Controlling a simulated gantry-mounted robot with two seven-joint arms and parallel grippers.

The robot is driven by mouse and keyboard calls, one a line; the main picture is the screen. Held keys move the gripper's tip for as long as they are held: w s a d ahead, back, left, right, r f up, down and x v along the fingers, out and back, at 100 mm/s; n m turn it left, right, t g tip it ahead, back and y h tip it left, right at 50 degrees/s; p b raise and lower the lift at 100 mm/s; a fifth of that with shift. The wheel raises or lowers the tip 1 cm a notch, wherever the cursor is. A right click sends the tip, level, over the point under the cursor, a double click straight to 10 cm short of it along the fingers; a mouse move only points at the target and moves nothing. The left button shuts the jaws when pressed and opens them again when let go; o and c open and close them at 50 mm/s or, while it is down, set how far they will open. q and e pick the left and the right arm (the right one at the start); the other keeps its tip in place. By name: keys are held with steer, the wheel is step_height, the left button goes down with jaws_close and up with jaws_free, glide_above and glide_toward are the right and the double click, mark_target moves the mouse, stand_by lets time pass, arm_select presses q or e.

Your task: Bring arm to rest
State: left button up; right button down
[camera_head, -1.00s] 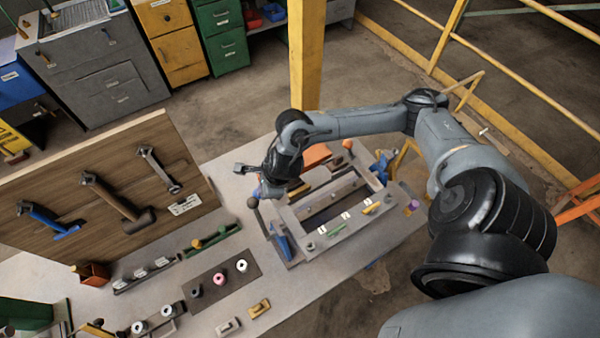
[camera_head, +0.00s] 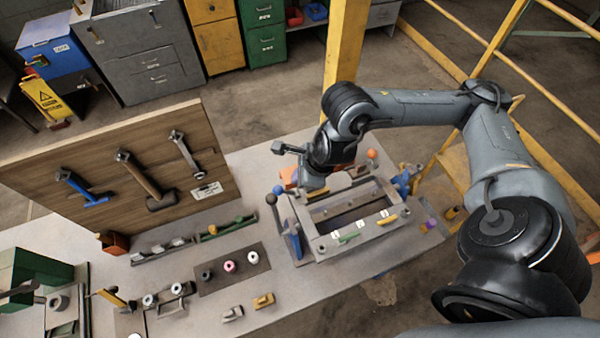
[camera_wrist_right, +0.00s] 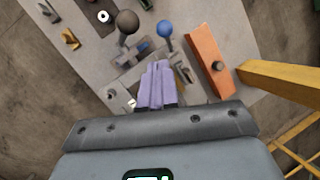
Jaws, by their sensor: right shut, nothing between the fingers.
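My right arm reaches in from the right in the head view. Its gripper (camera_head: 314,180) hangs over the back left part of the grey rectangular frame fixture (camera_head: 385,229) on the bench; the fingertips are hard to make out there. In the right wrist view the pale purple fingers (camera_wrist_right: 157,72) are together with nothing between them. Below them are a dark ball knob (camera_wrist_right: 127,21), a blue ball knob (camera_wrist_right: 165,28) and an orange block (camera_wrist_right: 211,62). Whether the fingers touch anything below cannot be told. My left gripper is not in view.
A wooden board (camera_head: 105,165) with hammers and a wrench stands at the left. A dark plate with rings (camera_head: 232,270) and small parts lies on the bench. A yellow post (camera_head: 345,45) rises behind the bench. Yellow railings stand at the right.

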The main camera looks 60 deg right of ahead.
steer(key=shift+s+r, duration=0.15)
steer(key=shift+r, duration=0.2)
stand_by(0.3)
